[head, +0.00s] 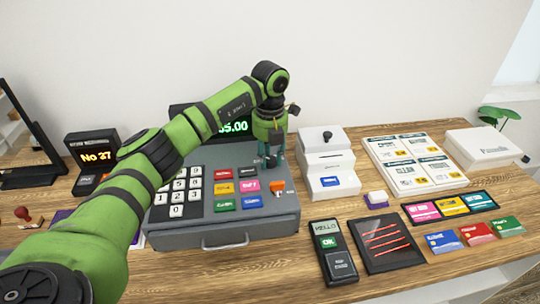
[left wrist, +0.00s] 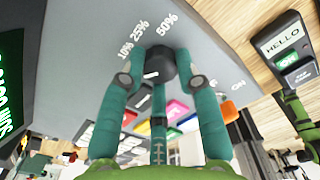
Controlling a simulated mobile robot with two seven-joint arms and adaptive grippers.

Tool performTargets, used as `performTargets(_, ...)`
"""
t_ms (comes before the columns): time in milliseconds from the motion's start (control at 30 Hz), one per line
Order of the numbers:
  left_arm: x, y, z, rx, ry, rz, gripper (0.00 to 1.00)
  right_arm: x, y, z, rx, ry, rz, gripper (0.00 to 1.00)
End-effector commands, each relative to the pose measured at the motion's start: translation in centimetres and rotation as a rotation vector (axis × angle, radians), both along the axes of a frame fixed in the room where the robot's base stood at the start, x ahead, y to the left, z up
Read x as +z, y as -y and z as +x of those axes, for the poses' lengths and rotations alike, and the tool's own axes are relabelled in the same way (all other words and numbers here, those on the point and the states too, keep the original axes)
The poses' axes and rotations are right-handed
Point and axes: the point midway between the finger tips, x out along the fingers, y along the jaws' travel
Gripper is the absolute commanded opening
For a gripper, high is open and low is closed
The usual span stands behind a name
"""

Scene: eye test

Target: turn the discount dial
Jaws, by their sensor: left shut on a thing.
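The discount dial is a dark round knob (left wrist: 161,63) on the grey top of the cash register (head: 222,215). The labels 10%, 25% and 50% are printed beside it in the left wrist view. My left gripper (head: 270,160) reaches down to the register's back right part. In the left wrist view its teal fingers (left wrist: 161,75) are shut on the dial, one on each side. The dial's exact pointer setting cannot be told. My right gripper is not in view.
An orange switch (head: 278,186) and coloured keys (head: 236,188) are close to the gripper. A receipt printer (head: 327,165) stands right of the register. A card terminal (head: 333,252) and a black tray (head: 386,243) lie in front. A number display (head: 92,158) stands left.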

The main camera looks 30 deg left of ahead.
Motion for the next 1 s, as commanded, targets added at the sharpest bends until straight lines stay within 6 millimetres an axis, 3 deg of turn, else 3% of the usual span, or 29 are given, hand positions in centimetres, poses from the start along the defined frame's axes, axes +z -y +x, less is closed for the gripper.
performTargets(1000, -0.1, 0.0, 0.0, -0.646, -0.001, -0.001, 0.00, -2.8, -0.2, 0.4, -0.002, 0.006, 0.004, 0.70)
